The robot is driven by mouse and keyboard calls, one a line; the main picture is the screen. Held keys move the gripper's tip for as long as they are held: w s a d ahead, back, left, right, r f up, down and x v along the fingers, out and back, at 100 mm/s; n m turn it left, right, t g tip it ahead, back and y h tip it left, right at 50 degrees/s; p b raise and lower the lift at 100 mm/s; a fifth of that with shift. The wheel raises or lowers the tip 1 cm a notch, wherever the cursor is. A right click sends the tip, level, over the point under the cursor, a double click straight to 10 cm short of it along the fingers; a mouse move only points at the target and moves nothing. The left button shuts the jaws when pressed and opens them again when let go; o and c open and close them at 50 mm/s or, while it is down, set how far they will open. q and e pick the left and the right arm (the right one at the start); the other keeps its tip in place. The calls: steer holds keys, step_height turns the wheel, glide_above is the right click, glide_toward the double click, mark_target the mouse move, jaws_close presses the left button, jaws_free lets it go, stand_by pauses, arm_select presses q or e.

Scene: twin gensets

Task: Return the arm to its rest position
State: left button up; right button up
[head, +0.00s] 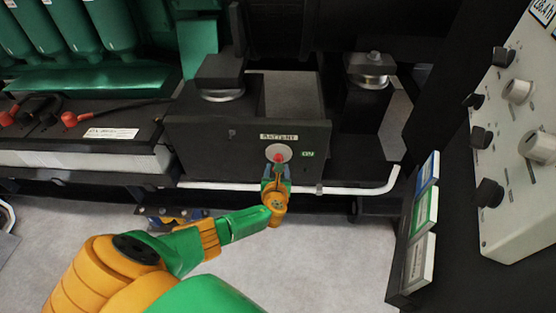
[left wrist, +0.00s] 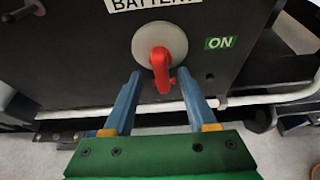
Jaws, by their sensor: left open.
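My left arm (head: 190,240), green and orange, reaches from the lower left to a dark battery panel in the head view. My left gripper (left wrist: 160,95) is open, its two blue fingers spread below and to either side of a red switch handle (left wrist: 161,68). The handle sits on a round light-grey disc (left wrist: 160,42) and points down. The fingers appear apart from the handle. In the head view, the red handle (head: 278,158) shows just above the gripper (head: 276,180). My right gripper is not in view.
The panel (head: 215,140) bears a BATTERY label (head: 279,137) and a green ON label (head: 308,154). A white pipe (head: 350,189) runs below it. Batteries with red terminals (head: 70,119) stand at left. A grey console with knobs (head: 515,150) stands at right. The floor (head: 320,240) in front is clear.

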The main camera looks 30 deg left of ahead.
arm_select(q)
steer(key=v, duration=0.3)
steer(key=shift+s+r+p, duration=0.15)
steer(key=shift+s+p, duration=0.05)
steer(key=shift+p, duration=0.2)
